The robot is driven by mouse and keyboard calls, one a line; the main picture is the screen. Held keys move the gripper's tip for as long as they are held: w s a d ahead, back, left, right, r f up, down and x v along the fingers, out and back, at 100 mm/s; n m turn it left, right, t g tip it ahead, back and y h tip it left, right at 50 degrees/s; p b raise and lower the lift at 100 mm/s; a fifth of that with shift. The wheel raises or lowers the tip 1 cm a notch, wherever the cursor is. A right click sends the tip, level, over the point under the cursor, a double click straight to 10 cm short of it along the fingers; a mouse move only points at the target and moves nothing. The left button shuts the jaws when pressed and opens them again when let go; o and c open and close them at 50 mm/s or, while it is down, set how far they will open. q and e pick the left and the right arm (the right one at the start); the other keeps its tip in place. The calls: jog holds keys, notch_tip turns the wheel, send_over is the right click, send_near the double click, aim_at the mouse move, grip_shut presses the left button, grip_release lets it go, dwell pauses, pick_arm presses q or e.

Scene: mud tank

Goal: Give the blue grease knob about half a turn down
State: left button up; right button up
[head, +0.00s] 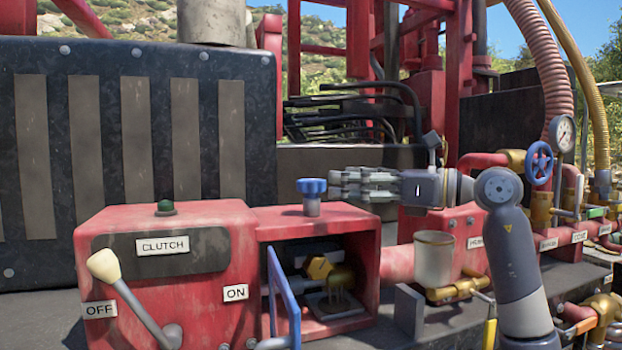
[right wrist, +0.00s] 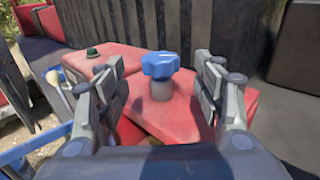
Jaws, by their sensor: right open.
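The blue grease knob (head: 311,186) sits on a short grey stem on top of the red housing, right of the clutch box. In the right wrist view the knob (right wrist: 160,65) stands upright between my open fingers, a little ahead of them. My right gripper (head: 340,186) comes in level from the right, its fingertips close beside the knob. In the right wrist view the right gripper (right wrist: 165,88) is open with nothing in it. Clear gaps show on both sides of the knob. My left gripper is not in view.
The red clutch box (head: 200,215) has a green button (head: 165,207) and a cream-tipped lever (head: 105,264). A blue flap (head: 283,296) stands open at the housing's front. A beige cup (head: 434,259) stands below my right arm. A dark ribbed panel (head: 137,150) rises behind.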

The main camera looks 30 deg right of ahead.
aim_at(324, 182)
jog(key=p+x, duration=0.1)
jog(key=x, duration=0.5)
jog(key=shift+w+a+r+p, duration=0.15)
jog(key=shift+w+p, duration=0.1)
jog(key=shift+p, duration=0.15)
jog(key=shift+w+a, duration=0.35)
jog(key=shift+w, duration=0.25)
jog(key=shift+c, duration=0.6)
jog(key=c, duration=1)
